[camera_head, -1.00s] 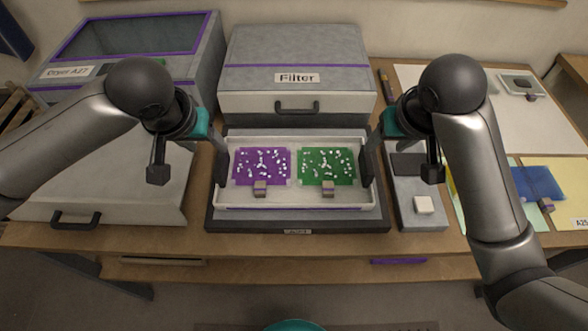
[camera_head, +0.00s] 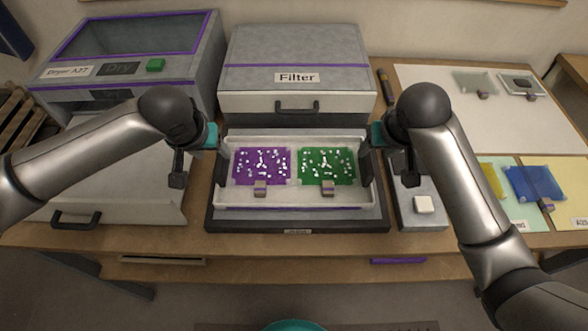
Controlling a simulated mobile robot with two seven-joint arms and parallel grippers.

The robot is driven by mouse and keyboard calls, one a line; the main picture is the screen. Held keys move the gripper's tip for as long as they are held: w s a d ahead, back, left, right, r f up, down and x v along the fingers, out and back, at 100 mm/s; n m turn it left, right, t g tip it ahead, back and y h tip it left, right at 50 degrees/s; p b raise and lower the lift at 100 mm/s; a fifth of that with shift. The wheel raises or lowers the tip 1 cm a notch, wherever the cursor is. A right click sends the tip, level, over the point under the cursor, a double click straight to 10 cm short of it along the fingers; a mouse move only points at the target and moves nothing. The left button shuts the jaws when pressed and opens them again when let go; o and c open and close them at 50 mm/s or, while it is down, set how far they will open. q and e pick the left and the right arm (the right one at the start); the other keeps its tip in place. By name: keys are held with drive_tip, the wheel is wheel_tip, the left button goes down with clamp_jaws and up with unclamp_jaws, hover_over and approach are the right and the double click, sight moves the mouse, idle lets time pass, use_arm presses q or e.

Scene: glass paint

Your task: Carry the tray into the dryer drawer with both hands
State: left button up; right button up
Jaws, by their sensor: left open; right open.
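The white tray (camera_head: 300,201) sits on the dark-edged grey base in front of the Filter box. A purple glass piece (camera_head: 261,166) and a green glass piece (camera_head: 327,167), both with white specks, lie in it, each with a small block at its front edge. My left gripper (camera_head: 222,168) is open at the tray's left end wall. My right gripper (camera_head: 367,166) is open at the tray's right end wall. I cannot tell whether the fingers touch the walls. The dryer (camera_head: 130,50) stands at the back left, its drawer (camera_head: 155,200) pulled out, partly hidden by my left arm.
The Filter box (camera_head: 296,58) stands close behind the tray. A grey unit with a white button (camera_head: 424,204) is right of the tray. Colored sheets with glass pieces, including a blue one (camera_head: 535,183), lie at the right. A marker-like object (camera_head: 386,87) lies beside the Filter box.

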sight(219, 160)
use_arm(q)
drive_tip(key=x, duration=0.7)
drive_tip(key=shift+w+f, duration=0.15)
drive_tip(key=shift+f, duration=0.1)
use_arm(e)
drive_tip(key=x, duration=0.7)
drive_tip(key=shift+w+f, duration=0.15)
drive_tip(key=shift+f, duration=0.1)
use_arm(q)
clamp_jaws()
use_arm(e)
clamp_jaws()
